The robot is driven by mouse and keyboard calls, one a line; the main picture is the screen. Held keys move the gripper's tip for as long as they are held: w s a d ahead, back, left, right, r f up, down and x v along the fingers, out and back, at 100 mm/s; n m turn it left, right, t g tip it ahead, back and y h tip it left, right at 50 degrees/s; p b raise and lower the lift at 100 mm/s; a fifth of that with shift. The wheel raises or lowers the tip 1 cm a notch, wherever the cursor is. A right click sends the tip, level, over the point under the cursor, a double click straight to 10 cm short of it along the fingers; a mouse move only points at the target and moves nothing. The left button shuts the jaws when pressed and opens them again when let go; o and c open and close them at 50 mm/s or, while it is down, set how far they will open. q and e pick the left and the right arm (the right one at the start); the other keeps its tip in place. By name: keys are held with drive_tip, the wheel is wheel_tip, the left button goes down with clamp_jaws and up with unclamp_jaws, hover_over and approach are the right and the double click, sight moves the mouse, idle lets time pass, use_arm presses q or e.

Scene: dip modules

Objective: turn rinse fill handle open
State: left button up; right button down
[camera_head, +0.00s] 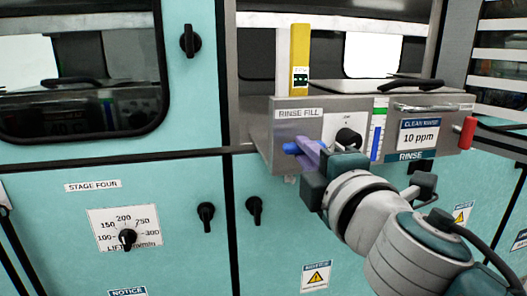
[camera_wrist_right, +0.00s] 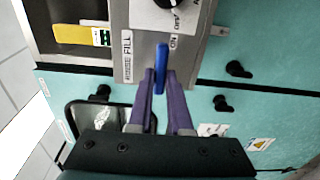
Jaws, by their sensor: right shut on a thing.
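The rinse fill handle is a blue lever (camera_head: 291,148) on the front of the steel box, below the RINSE FILL label (camera_head: 299,113) in the head view. In the wrist view the blue handle (camera_wrist_right: 162,57) stands between the tips of two purple fingers. My right gripper (camera_head: 309,153) is shut on this handle; the wrist view shows its fingers (camera_wrist_right: 160,80) on either side of it. The gripper and wrist cover part of the panel behind. My left gripper is not in view.
A black knob (camera_head: 348,138) sits just right of the handle. A yellow upright piece (camera_head: 300,58) stands above the box. Black latches (camera_head: 206,216) are on the teal doors below.

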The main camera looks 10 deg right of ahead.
drive_tip(key=c, duration=0.8)
unclamp_jaws()
drive_tip(key=shift+c, duration=0.2)
drive_tip(key=s, duration=1)
drive_tip(key=shift+d+b, duration=0.2)
drive_tip(key=shift+b, duration=0.1)
